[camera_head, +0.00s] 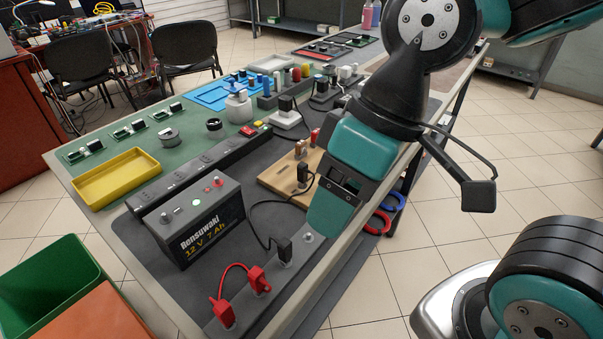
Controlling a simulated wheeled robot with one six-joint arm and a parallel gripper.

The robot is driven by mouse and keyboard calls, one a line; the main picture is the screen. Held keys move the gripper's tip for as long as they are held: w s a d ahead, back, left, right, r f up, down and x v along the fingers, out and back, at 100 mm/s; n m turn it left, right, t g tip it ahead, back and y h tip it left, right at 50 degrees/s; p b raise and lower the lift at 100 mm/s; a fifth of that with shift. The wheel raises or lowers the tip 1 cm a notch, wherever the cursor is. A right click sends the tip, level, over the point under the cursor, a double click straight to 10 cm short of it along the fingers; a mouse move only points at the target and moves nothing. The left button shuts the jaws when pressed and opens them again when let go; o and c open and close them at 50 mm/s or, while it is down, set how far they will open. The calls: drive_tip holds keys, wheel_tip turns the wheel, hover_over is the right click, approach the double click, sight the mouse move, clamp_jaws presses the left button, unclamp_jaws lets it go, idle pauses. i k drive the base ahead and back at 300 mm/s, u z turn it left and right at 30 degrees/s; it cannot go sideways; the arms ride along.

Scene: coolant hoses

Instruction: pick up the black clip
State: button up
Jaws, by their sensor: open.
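A black clip (284,250) stands on the dark metal strip along the near edge of the bench, with a black cable attached. The cable curves back to another black clip (304,176) upright on a wooden board (275,180). My gripper (322,214) points down just right of the near black clip, over the bench edge, and looks apart from it. Only one teal finger shows clearly; the other is mostly hidden. Nothing is visible between the jaws. Two red clips (258,281) (222,313) joined by a red cable stand farther down the same strip.
A black battery (200,222) stands left of the clips. A small silver post (308,238) is close to my fingertip. A power strip (200,170), a yellow tray (116,178) and several small parts lie behind. Red and blue rings (377,222) hang at the bench's right side.

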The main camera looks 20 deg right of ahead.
sight(303, 171)
drive_tip(key=u, duration=0.1)
drive_tip(key=k, duration=0.45)
drive_tip(key=z, duration=1.2)
drive_tip(key=i, duration=0.7)
drive_tip(key=u, duration=1.5)
